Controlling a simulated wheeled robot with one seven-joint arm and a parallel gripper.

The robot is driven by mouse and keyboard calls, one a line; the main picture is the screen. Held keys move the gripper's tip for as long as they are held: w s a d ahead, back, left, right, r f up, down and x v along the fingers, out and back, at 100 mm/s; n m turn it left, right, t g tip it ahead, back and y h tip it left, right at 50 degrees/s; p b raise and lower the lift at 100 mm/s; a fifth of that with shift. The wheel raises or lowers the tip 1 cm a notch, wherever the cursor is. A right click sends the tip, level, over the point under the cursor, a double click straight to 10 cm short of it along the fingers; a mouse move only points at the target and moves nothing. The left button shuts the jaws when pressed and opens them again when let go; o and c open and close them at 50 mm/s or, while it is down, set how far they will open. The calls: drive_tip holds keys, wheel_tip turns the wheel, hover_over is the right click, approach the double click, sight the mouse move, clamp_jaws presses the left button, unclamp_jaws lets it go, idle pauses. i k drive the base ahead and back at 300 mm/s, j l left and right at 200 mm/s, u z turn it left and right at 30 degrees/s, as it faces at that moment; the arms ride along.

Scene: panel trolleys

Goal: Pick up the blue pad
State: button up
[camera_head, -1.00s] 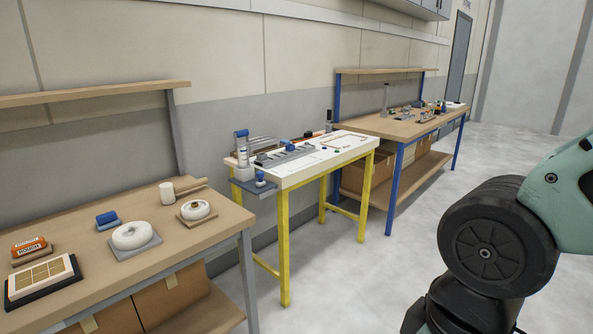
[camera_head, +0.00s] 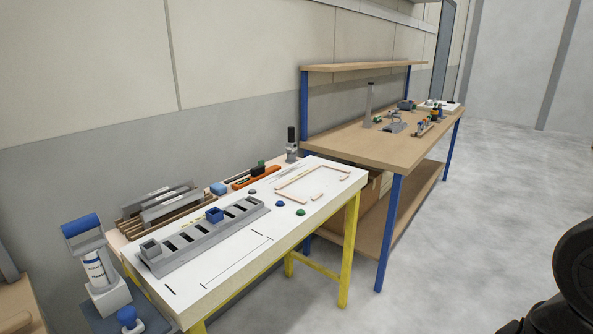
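A small light-blue block (camera_head: 218,188), which looks like a pad, lies near the back edge of the white-topped table (camera_head: 235,262) with yellow legs. It sits between a slatted wooden rack and an orange tray. I cannot tell for sure that it is the blue pad. A darker blue open cube (camera_head: 214,214) sits on a grey slotted strip (camera_head: 190,243) on the same table. My gripper is not in view; only a dark part of my arm shows at the right edge.
The wooden rack (camera_head: 160,213) holds grey plates. An orange tray (camera_head: 256,177), small blue and green domes (camera_head: 300,212) and a thin wooden frame (camera_head: 312,184) are also there. A blue-legged workbench (camera_head: 385,148) stands behind. The floor (camera_head: 460,240) to the right is clear.

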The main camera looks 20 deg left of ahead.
sight(217, 188)
drive_tip(key=i+z, duration=0.2)
drive_tip(key=i, duration=0.95)
drive_tip(key=i+j+u, duration=0.1)
drive_tip(key=i+u, duration=0.55)
drive_tip(key=u, duration=0.2)
drive_tip(key=i+l+u, duration=0.15)
drive_tip(key=i+u, duration=0.15)
drive_tip(key=u, duration=0.15)
drive_tip(key=i+j+u, duration=0.1)
drive_tip(key=i+u, duration=0.65)
drive_tip(key=i+l+u, duration=0.1)
drive_tip(key=i+u, duration=0.3)
drive_tip(key=k, duration=0.1)
